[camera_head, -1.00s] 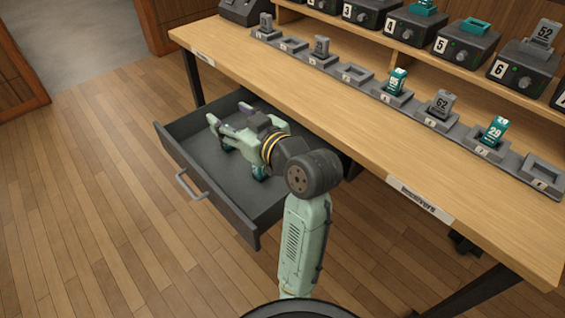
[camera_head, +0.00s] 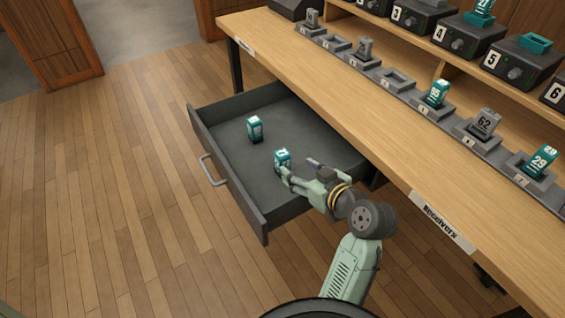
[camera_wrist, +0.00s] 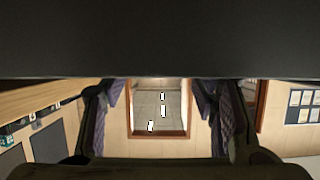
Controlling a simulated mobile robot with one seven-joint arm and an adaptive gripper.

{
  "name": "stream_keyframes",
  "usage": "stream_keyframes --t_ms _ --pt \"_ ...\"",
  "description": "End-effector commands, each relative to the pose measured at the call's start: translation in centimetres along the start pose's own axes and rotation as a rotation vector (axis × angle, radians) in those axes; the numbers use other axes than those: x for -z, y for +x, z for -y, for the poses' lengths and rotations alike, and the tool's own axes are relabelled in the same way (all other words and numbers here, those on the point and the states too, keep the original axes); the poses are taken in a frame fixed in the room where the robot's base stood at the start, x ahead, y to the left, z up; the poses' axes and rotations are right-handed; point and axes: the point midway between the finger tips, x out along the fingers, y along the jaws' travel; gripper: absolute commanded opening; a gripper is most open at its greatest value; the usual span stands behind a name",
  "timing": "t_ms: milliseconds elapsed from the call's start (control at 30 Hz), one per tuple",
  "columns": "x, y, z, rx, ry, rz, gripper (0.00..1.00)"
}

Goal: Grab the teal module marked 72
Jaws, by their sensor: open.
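Two teal modules stand upright in the open drawer in the head view. One module (camera_head: 255,128) is nearer the drawer's far left, and the other module (camera_head: 282,158) is near the drawer's middle. Their white labels are too small to read surely, so I cannot tell which is 72. My gripper (camera_head: 298,173) is over the drawer, just right of and in front of the middle module, with its fingers apart. I cannot tell if a finger touches it. The wrist view shows both fingers spread with no module between them (camera_wrist: 160,105).
The grey drawer (camera_head: 228,172) sticks out below the wooden desk (camera_head: 330,110). A row of holders on the desk carries teal modules 29 (camera_head: 541,160) and another (camera_head: 437,93), plus grey module 62 (camera_head: 484,123). Numbered receivers (camera_head: 520,62) fill the shelf behind. The wooden floor at left is clear.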

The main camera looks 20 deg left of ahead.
Motion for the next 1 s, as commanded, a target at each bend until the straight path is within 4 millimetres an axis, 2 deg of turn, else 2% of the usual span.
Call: stream_keyframes --t_ms 133,300,467,767,1000 --pt "0.1 1.3 0.1 0.002 0.0 0.001 0.53" --pt "0.1 4.2 0.1 0.003 0.001 0.002 0.53" --pt "0.1 6.1 0.0 0.001 0.001 0.001 0.53" --pt "0.0 6.4 0.0 -0.001 0.0 0.0 0.53" --pt "0.0 6.4 0.0 -0.001 0.0 0.0 0.37"
